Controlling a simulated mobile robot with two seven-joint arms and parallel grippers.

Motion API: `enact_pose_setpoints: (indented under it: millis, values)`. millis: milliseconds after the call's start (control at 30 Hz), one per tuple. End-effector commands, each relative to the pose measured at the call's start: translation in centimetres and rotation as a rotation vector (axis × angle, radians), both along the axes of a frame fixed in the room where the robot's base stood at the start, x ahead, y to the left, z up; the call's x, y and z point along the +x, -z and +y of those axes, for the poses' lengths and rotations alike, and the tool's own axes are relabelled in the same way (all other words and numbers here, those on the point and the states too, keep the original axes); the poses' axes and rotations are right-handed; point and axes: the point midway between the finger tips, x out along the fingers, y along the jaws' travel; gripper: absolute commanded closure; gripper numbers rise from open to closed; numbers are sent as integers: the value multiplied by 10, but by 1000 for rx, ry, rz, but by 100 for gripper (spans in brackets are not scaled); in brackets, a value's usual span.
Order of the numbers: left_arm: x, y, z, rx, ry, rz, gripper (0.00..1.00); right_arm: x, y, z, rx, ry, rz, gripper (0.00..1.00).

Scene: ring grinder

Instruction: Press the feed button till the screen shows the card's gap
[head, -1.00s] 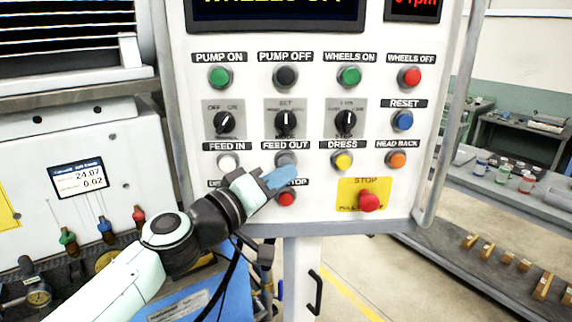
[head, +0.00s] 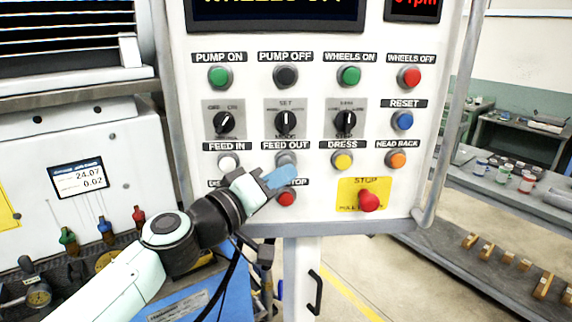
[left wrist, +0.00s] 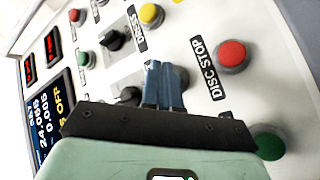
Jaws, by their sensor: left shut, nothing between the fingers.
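The feed in button (head: 228,162) is white. The grey feed out button (head: 286,159) sits right of it, partly covered by my fingers. My left gripper (head: 281,176) is shut and empty, its blue fingers at the lower edge of the feed out button; I cannot tell whether they touch. In the left wrist view the fingers (left wrist: 163,84) hide part of a grey button beside the red disc stop button (left wrist: 232,54). The panel screen (left wrist: 45,112) there reads about 24.065 and 0.005, tilted. A card (head: 79,178) at left reads 24.07 and 0.02. My right gripper is not in view.
The dress button (head: 343,161), head back button (head: 396,160) and red stop knob (head: 369,200) are close on the right. The disc stop button (head: 286,198) is just below my fingers. A workbench (head: 470,176) stands at right.

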Motion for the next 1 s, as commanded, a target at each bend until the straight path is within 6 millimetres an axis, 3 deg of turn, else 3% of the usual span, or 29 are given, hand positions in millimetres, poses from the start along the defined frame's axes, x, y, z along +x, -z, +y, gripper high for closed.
enact_pose_setpoints:
  millis: [1000]
  values:
    - [12, 0, 1, 0, 0, 0, 100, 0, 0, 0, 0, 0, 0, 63]
